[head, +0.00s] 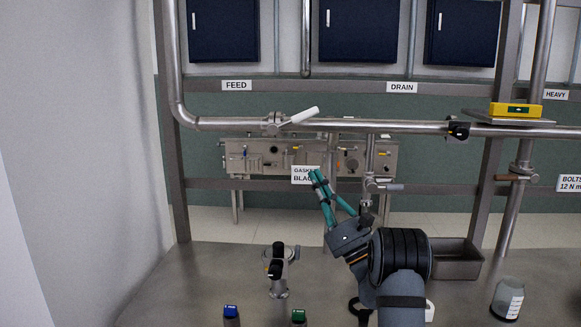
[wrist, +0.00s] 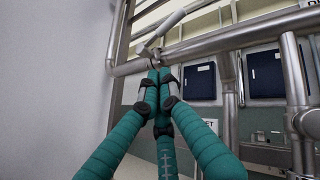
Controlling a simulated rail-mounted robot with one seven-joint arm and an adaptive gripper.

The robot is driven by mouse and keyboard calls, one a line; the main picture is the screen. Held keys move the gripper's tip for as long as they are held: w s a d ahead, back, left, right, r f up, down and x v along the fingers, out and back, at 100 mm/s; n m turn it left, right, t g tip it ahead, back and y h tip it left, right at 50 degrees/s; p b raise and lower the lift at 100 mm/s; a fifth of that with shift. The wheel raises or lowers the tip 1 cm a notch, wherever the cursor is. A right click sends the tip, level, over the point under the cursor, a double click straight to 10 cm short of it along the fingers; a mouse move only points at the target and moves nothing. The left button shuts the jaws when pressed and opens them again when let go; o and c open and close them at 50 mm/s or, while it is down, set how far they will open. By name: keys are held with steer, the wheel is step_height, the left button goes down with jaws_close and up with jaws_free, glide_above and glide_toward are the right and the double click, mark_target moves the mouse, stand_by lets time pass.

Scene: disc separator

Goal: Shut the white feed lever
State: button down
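The white feed lever (head: 303,115) sits on a valve on the horizontal pipe, right of the FEED label (head: 236,85). It slants up and to the right, at an angle to the pipe. In the wrist view the lever (wrist: 172,21) shows above the fingertips, also slanted. My gripper (head: 316,174) has teal fingers and is below the lever, apart from it in the head view. In the wrist view its fingertips (wrist: 159,73) come together with nothing seen between them.
A black-handled valve (head: 458,131) and a yellow instrument (head: 515,110) are on the right of the pipe. A vertical pipe with a small valve (head: 371,186) stands right of my gripper. A short valve post (head: 279,262), a grey tray (head: 457,260) and a jar (head: 508,298) stand on the bench.

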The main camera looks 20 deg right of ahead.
mark_target(292, 121)
steer(key=w+d+r+m+t+h+p, duration=0.1)
steer(key=w+r+m+h+p, duration=0.3)
steer(key=r+p, duration=0.5)
steer(key=shift+w+d+r+t+h, duration=0.25)
steer(key=shift+w+r+t+h, duration=0.15)
steer(key=shift+w+r, duration=0.55)
steer(key=shift+p, duration=0.3)
steer(key=shift+s+r+n+g+y, duration=0.1)
steer(key=shift+r+n+g+y, duration=0.25)
steer(key=shift+n+y, duration=0.4)
